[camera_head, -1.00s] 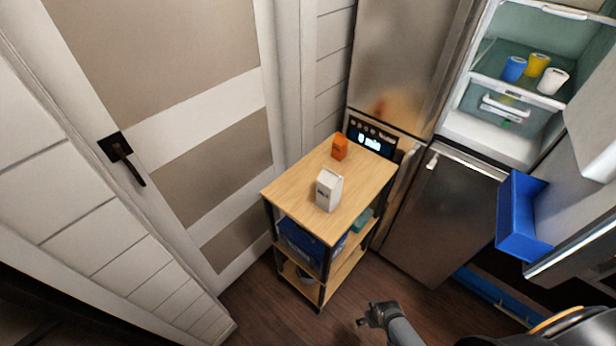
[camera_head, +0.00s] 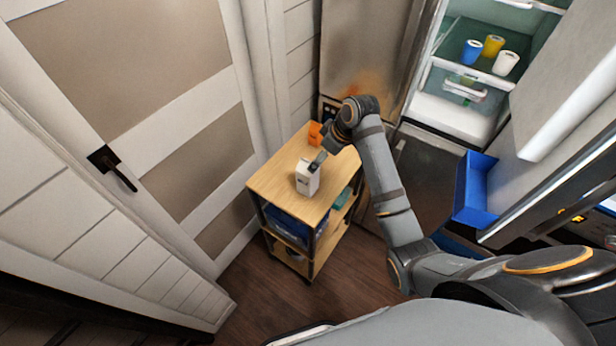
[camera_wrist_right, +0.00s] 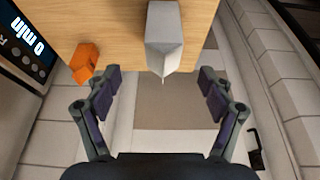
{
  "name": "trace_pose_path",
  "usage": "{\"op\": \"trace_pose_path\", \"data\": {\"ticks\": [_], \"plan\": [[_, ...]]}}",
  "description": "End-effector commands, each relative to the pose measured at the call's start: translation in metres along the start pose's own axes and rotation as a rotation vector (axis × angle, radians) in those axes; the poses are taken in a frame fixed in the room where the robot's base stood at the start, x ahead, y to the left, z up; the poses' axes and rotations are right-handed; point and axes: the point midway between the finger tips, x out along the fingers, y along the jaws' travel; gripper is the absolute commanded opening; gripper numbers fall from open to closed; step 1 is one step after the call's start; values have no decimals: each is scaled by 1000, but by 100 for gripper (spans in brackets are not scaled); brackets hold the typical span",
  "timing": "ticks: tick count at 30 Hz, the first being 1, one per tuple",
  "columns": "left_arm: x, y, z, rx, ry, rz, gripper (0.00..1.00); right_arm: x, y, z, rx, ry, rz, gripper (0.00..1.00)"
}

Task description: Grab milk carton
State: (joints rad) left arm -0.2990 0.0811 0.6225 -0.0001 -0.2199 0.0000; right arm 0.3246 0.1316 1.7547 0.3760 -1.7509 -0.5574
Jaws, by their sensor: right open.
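The white milk carton (camera_head: 307,178) stands upright on the wooden top of a small cart (camera_head: 270,183) in the head view. My right gripper (camera_head: 319,158) reaches in from the right, close to the carton's top. In the right wrist view the carton (camera_wrist_right: 164,40) shows at the top middle, in line with the gap between the open fingers of my right gripper (camera_wrist_right: 160,82). Nothing is between the fingertips, and they appear apart from the carton. My left gripper is not in view.
An orange carton (camera_head: 315,133) stands behind the milk carton; it also shows in the right wrist view (camera_wrist_right: 84,62). An open fridge with cups (camera_head: 493,46) and a blue door bin (camera_head: 477,190) is at the right. A closed door (camera_head: 150,110) is at the left.

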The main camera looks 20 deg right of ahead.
Motion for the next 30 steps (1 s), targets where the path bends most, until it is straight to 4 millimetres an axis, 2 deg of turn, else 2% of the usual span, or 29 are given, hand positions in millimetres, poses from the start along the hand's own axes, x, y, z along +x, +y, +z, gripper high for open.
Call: {"op": "trace_pose_path", "data": {"ticks": [6, 14, 18, 22, 30], "plan": [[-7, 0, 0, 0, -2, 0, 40, 37, -2, -1, 2, -1, -3, 81], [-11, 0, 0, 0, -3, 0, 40, 50, -2, -2, 3, -1, -2, 81], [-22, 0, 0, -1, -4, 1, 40, 71, -7, -10, 3, -2, -5, 81], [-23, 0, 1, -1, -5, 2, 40, 92, -6, -9, 3, -2, -2, 81], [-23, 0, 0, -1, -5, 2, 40, 98, -6, -8, 2, -1, 1, 81]]}}
